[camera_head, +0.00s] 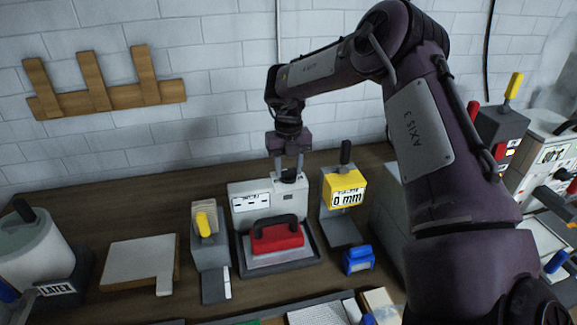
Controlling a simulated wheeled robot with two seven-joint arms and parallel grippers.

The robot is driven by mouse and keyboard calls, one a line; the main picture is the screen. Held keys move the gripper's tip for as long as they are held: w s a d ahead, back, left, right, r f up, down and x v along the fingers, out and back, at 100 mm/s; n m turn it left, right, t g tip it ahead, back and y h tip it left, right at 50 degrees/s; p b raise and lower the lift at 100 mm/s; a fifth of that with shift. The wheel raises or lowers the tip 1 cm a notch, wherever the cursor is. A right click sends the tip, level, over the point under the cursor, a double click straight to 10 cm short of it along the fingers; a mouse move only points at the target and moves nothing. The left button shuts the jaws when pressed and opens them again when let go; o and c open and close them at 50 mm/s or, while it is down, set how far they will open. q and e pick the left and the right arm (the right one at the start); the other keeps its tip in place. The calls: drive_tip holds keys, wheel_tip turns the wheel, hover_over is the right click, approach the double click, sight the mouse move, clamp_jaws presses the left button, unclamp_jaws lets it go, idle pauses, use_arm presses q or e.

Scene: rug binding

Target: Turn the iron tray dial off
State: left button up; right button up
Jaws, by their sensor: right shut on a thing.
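The iron tray (308,259) stands on the bench with a grey housing (240,206) behind it, whose small display shows dashes. A red iron (277,238) with a dark handle rests on the tray. The dial (288,178) sits on top of the housing at its right side, mostly hidden by the fingers. My right gripper (289,169) points down from above and is shut on the dial. My left gripper is not in view.
A yellow gauge (344,190) reading 0 mm stands close right of the housing. A grey device with a yellow lever (204,224) stands close left. A blue block (358,260) sits at front right. A latex pot (38,250) and pale board (139,262) are farther left.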

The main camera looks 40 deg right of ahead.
sight(288, 169)
drive_tip(key=shift+w+r, duration=0.1)
drive_tip(key=o, duration=1)
wheel_tip(288, 169, up, 8)
drive_tip(key=shift+f, duration=0.15)
idle(0.4)
